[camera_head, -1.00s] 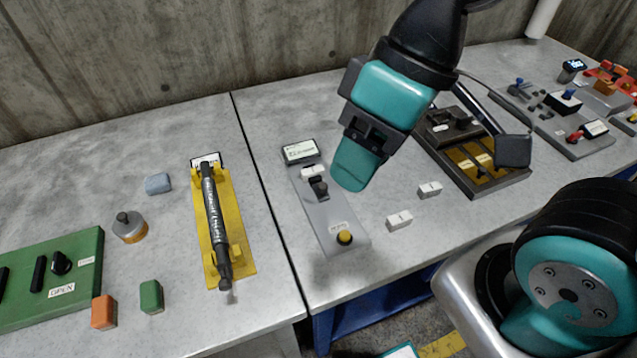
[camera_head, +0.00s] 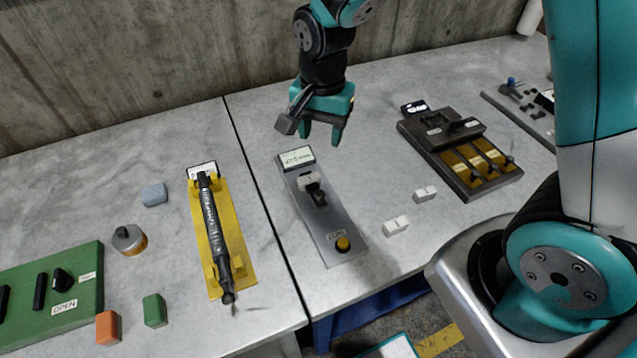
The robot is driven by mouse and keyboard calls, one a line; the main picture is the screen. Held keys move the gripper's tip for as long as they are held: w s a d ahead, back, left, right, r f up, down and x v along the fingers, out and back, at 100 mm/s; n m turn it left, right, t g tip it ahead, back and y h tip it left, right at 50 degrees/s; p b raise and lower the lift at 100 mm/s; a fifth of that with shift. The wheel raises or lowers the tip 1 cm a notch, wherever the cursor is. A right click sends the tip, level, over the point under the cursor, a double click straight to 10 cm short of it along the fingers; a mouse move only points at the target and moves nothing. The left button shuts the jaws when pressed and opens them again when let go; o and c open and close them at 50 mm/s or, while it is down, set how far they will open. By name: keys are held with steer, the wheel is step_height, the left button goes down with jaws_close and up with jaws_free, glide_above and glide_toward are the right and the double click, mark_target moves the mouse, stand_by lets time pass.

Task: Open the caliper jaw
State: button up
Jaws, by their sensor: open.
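The caliper (camera_head: 328,221) is a grey plate on the right-hand table, with a display (camera_head: 297,157) at its far end. A white and black slider (camera_head: 313,188) sits partway along it, and a yellow button (camera_head: 343,244) is near its front end. My gripper (camera_head: 322,139) is open, fingers pointing down, above and just behind the slider, near the display. Nothing shows between its fingers. It appears apart from the caliper, though the exact height is hard to tell.
Two white blocks (camera_head: 396,227) (camera_head: 425,194) lie right of the caliper. A dark box with yellow slots (camera_head: 465,150) stands farther right. A yellow holder with a black tool (camera_head: 237,252) is to the left, past the table seam. A green panel (camera_head: 60,300) is far left.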

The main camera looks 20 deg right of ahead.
mark_target(320, 193)
steer(key=f+p, duration=0.3)
steer(key=f, duration=1.5)
steer(key=shift+w, duration=0.2)
jaws_close()
